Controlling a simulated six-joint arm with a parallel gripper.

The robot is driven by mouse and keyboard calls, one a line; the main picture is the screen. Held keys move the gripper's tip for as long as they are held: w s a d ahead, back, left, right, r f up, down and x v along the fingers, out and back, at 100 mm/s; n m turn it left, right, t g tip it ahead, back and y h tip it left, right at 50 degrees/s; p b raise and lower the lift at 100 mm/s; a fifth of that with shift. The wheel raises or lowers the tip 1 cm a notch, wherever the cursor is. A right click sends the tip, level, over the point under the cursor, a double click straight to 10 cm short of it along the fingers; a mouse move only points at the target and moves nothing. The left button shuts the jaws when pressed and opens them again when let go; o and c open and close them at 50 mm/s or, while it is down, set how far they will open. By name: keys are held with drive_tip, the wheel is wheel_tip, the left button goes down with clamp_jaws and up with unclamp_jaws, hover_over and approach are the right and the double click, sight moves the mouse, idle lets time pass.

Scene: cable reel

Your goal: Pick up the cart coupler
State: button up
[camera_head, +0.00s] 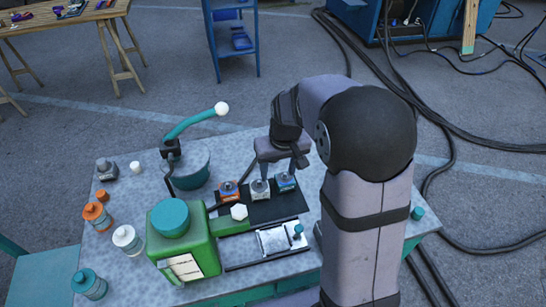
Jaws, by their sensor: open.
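My gripper (282,168) hangs open above the far side of a black mat (290,207) on the grey table. Three small blocks stand in a row on the mat below it: an orange and blue one (228,190), a white one (260,188) and a blue one (286,182). The fingers are close to the white and blue blocks; I cannot tell whether they touch. I cannot tell which small part is the cart coupler. A white hexagonal piece (239,212) lies just in front of the row.
A green box with a teal round top (182,249) stands front left. A teal lever with a white knob (200,121) rises behind it. A silver plate (277,239) lies between dark rails.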

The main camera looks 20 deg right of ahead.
drive_tip(key=w+d+f+t+b, duration=0.1)
drive_tip(key=w+d+f+b, duration=0.15)
drive_tip(key=w, duration=0.55)
drive_tip(key=w+d+f+t+b, duration=0.15)
drive_tip(key=w+f, duration=0.25)
drive_tip(key=w, duration=0.5)
drive_tip(key=shift+p+x, duration=1.75)
drive_tip(key=shift+x, duration=1.65)
drive_tip(key=shift+d, duration=0.1)
drive_tip(key=c, duration=1.2)
